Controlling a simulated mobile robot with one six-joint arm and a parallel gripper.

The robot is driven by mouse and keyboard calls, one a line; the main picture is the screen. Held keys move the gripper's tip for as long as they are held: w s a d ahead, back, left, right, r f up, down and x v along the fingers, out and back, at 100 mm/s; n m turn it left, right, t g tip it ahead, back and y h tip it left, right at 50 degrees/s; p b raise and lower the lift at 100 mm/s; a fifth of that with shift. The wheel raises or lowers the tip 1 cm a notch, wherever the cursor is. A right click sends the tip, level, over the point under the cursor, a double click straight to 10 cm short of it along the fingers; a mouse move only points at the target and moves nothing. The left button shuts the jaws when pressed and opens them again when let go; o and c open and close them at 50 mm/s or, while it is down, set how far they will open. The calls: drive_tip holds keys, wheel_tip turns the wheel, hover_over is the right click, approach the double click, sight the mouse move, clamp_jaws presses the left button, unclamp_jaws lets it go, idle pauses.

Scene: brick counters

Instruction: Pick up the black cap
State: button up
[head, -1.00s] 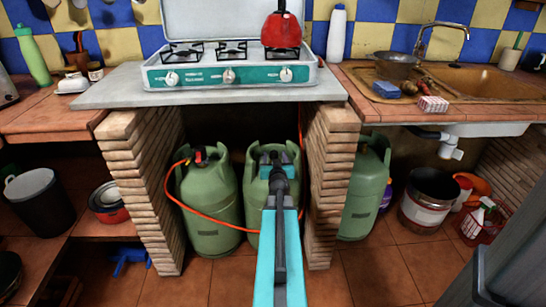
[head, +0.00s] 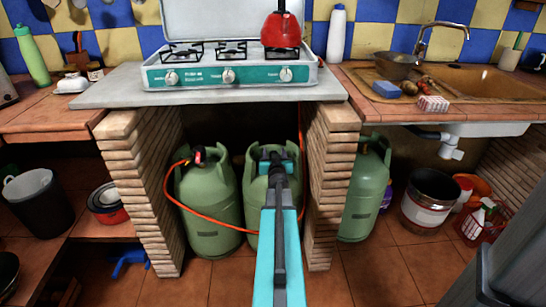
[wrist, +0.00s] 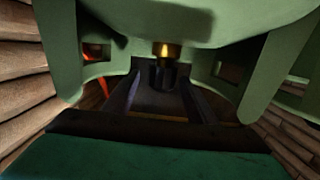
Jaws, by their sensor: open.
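The black cap (wrist: 163,77) shows in the wrist view as a small dark upright piece just below a brass fitting (wrist: 166,50), inside the collar of the middle green gas bottle (head: 262,200). My gripper (wrist: 160,97) is open, its dark fingers reaching into the collar. The cap stands between the fingers near their far ends; I cannot tell whether either finger touches it. In the head view my gripper (head: 277,158) is at the top of the middle bottle, and my arm and gripper hide the cap there.
The collar walls (wrist: 93,62) stand close on both sides. A left bottle (head: 208,205) with an orange hose (head: 182,207) stands beside it. Brick pillars (head: 333,190) flank the niche, with the counter slab (head: 115,90) and stove (head: 230,75) above. A third bottle (head: 365,195) stands right.

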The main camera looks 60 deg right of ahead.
sight(274, 152)
drive_tip(key=c, duration=1.1)
drive_tip(key=shift+r, duration=0.2)
drive_tip(key=shift+c, duration=0.2)
wheel_tip(274, 152, up, 4)
drive_tip(key=p, duration=0.3)
drive_tip(key=shift+f, duration=0.25)
drive_tip(key=s+a+r+p, duration=0.1)
drive_tip(key=s+a+p, duration=0.9)
drive_tip(key=p, duration=0.5)
drive_tip(key=shift+s, duration=1.15)
drive_tip(key=shift+a, duration=0.1)
